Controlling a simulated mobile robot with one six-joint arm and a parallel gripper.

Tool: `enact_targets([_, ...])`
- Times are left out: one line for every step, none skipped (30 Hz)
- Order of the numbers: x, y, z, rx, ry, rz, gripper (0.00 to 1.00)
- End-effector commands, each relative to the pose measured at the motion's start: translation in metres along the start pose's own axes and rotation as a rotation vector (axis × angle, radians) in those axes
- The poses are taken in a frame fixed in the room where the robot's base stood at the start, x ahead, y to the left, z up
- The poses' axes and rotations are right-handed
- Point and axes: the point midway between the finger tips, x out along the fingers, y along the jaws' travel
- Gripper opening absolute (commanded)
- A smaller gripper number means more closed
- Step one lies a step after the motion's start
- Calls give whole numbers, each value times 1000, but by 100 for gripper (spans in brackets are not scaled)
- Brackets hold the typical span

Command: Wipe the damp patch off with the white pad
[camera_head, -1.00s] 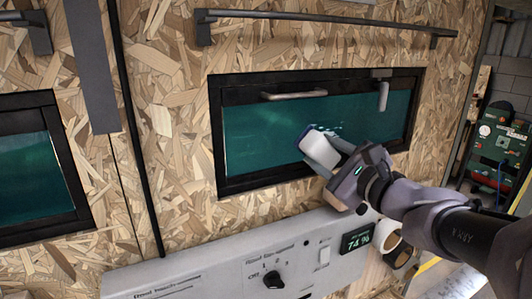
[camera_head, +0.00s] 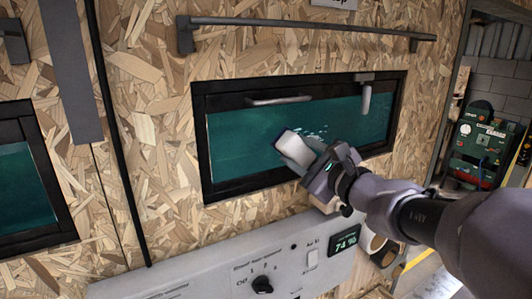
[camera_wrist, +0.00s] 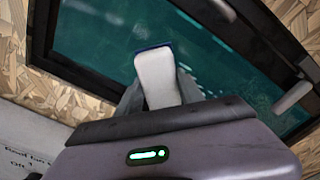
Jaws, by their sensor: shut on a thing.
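The white pad (camera_head: 295,151) is held in my gripper (camera_head: 315,163), in front of the dark green window pane (camera_head: 240,133). Its edge facing the pane is blue. In the wrist view the pad (camera_wrist: 157,78) stands upright between the grey fingers of my gripper (camera_wrist: 160,95), which are shut on it. The damp patch (camera_head: 318,131) shows as pale droplets on the pane just above and right of the pad; part of it is hidden behind the pad and gripper. I cannot tell whether the pad touches the pane.
A black frame (camera_head: 200,150) surrounds the pane, with a grey handle (camera_head: 280,100) and a latch (camera_head: 366,98) at its top. A grey rail (camera_head: 300,25) runs above. A control panel (camera_head: 210,274) with a knob and display juts out below.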

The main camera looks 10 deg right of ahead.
Motion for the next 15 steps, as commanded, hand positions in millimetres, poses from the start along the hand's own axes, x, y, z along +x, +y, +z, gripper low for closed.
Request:
enact_targets([1, 0, 0, 0, -1, 0, 12])
enact_targets([2, 0, 0, 0, -1, 0, 12])
enact_targets([2, 0, 0, 0, -1, 0, 12])
enact_targets([3, 0, 0, 0, -1, 0, 12])
enact_targets([4, 0, 0, 0, -1, 0, 12])
enact_targets([4, 0, 0, 0, -1, 0, 12])
enact_targets([5, 0, 0, 0, -1, 0, 12])
enact_targets([6, 0, 0, 0, -1, 0, 12])
enact_targets([6, 0, 0, 0, -1, 0, 12])
enact_targets([7, 0, 0, 0, 0, 0, 12])
enact_targets([8, 0, 0, 0, 0, 1, 12])
enact_targets([8, 0, 0, 0, 0, 0, 12])
enact_targets([9, 0, 0, -1, 0, 1, 12])
enact_targets([10, 0, 0, -1, 0, 1, 12])
enact_targets([11, 0, 0, -1, 0, 1, 12])
